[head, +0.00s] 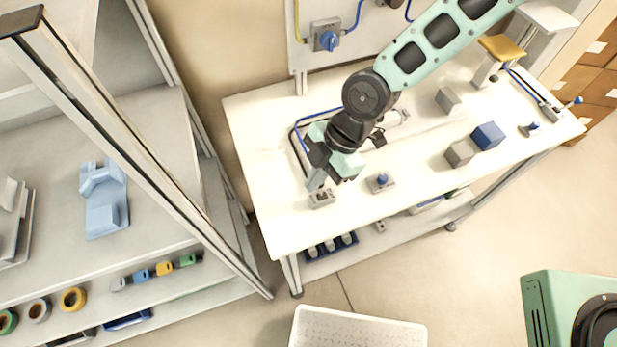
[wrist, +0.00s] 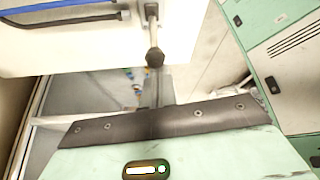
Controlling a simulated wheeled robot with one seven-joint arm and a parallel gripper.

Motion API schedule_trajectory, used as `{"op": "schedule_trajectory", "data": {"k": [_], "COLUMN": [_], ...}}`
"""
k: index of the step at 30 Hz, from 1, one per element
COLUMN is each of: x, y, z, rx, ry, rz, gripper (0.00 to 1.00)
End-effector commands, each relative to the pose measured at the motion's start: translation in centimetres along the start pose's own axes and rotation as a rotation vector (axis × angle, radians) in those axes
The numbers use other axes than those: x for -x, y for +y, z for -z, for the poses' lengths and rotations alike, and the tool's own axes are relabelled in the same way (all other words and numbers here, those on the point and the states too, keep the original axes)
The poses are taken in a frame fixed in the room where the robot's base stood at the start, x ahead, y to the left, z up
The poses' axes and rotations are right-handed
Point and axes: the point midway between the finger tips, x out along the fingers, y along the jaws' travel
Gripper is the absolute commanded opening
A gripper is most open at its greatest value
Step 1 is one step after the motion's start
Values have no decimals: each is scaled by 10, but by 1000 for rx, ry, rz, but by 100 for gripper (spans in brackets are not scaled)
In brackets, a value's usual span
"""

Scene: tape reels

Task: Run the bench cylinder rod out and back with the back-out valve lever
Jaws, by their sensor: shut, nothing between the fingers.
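My gripper (head: 316,182) is over the front left part of the white bench, pointing down, its fingers shut and empty. Just below it stands a small grey valve block (head: 322,199); the head view hides most of its top. In the wrist view a lever with a dark ball knob (wrist: 155,57) stands just beyond my shut fingertips (wrist: 157,122); I see no clear contact. Which valve it is cannot be read. A pale grey cylinder body (head: 397,117) lies behind my wrist, partly hidden; its rod is not clear to see.
A grey block (head: 460,153) and a blue block (head: 488,135) lie farther right. A blue-tipped lever valve (head: 574,102) is at the bench's right end. A white crate (head: 357,330) stands on the floor.

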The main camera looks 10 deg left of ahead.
Motion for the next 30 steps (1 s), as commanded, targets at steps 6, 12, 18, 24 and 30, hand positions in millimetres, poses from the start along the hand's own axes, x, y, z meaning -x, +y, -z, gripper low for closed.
{"op": "schedule_trajectory", "data": {"k": [6,12,18,24,30], "x": [8,7,2,-5,-6], "y": [-3,-3,-2,0,0], "z": [-12,-11,-9,-4,-2], "rx": [5,5,7,5,5], "ry": [83,81,81,81,81], "rz": [-15,-15,-14,-14,-14], "gripper": [0,0,0,0,0]}}
